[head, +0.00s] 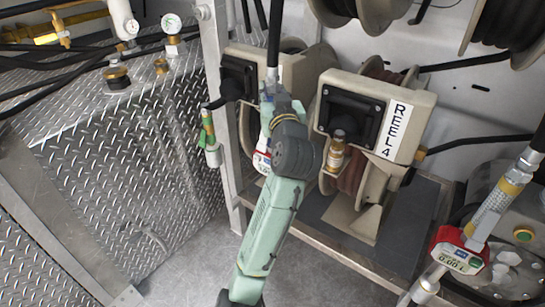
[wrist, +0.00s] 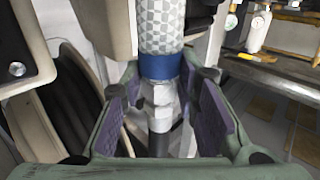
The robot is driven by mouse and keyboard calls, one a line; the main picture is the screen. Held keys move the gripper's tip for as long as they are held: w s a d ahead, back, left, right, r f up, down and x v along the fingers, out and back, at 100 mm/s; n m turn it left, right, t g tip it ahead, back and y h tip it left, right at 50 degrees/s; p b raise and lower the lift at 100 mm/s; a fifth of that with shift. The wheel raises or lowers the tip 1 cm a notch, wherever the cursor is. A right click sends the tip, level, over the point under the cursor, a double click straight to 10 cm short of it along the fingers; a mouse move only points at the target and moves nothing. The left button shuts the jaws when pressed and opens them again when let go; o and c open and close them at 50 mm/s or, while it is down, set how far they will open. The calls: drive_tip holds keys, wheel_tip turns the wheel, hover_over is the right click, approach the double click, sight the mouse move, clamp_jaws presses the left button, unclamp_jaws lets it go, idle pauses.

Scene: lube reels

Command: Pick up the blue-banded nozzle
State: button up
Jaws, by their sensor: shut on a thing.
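The blue-banded nozzle (wrist: 160,66) stands upright in the middle of the wrist view. It has a light patterned grip above the blue band and a silver hex fitting below it. My gripper (wrist: 168,82) has its purple-padded fingers on both sides of the nozzle, around the band and the hex part, and is shut on it. In the head view my green arm reaches up to a nozzle hanging on a black hose, and it covers most of the nozzle and the fingers. A white meter with red trim (head: 262,161) shows beside the arm.
A reel labelled REEL 4 (head: 377,130) stands right of my arm, with a brass-ended nozzle (head: 336,155) in front. A green-banded nozzle (head: 208,135) hangs at left. A yellow-banded nozzle (head: 493,205) with a red meter (head: 460,256) is at right. The floor (head: 335,270) is clear.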

clamp_jaws()
drive_tip(key=shift+r, duration=0.15)
idle(0.4)
